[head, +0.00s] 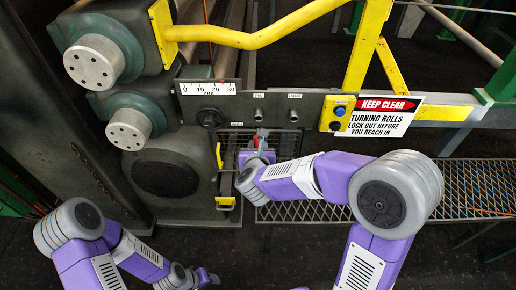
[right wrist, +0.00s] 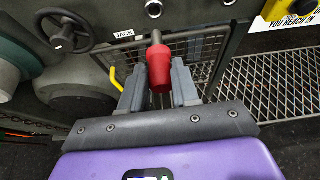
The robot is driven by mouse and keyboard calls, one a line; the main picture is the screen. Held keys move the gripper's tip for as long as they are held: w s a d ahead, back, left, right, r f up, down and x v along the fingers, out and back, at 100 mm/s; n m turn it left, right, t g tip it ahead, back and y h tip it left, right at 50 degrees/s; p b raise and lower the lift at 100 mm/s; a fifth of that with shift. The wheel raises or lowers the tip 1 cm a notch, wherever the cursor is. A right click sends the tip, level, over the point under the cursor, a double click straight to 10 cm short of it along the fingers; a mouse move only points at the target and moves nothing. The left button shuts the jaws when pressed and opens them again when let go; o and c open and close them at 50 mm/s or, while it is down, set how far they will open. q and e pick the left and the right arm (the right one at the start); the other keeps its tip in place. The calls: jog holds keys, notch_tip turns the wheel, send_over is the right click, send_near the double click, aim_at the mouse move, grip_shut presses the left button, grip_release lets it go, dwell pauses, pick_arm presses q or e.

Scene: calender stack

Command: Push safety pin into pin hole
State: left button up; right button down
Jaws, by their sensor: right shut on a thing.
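The safety pin's red handle (right wrist: 159,66) is between the fingers of my right gripper (right wrist: 159,84), which is shut on it. A short grey tip (right wrist: 156,37) shows at the handle's far end. In the head view my right gripper (head: 257,146) is in front of the machine, below two small round fittings under tiny labels. The left fitting (head: 258,113) and the right fitting (head: 294,115) also show at the top of the wrist view; I cannot tell for sure which is the pin hole. The pin tip appears apart from both. My left gripper (head: 206,277) is low at the bottom edge, its jaws unclear.
A black handwheel (right wrist: 64,30) beside a JACK label is left of the pin. A wire mesh guard (right wrist: 200,60) is behind it. A yellow handle (head: 219,156) is left of my right gripper. A KEEP CLEAR sign (head: 381,117) and grating (head: 470,185) are at the right.

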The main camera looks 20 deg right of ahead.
jog(key=shift+w+d+b, duration=0.3)
jog(key=shift+w+b, duration=0.15)
jog(key=shift+w, duration=0.5)
jog(key=shift+w+d+b, duration=0.25)
jog(key=shift+w+b, duration=0.2)
jog(key=shift+w, duration=0.5)
jog(key=c, duration=1.4)
grip_release()
grip_shut()
jog(key=shift+b, duration=0.3)
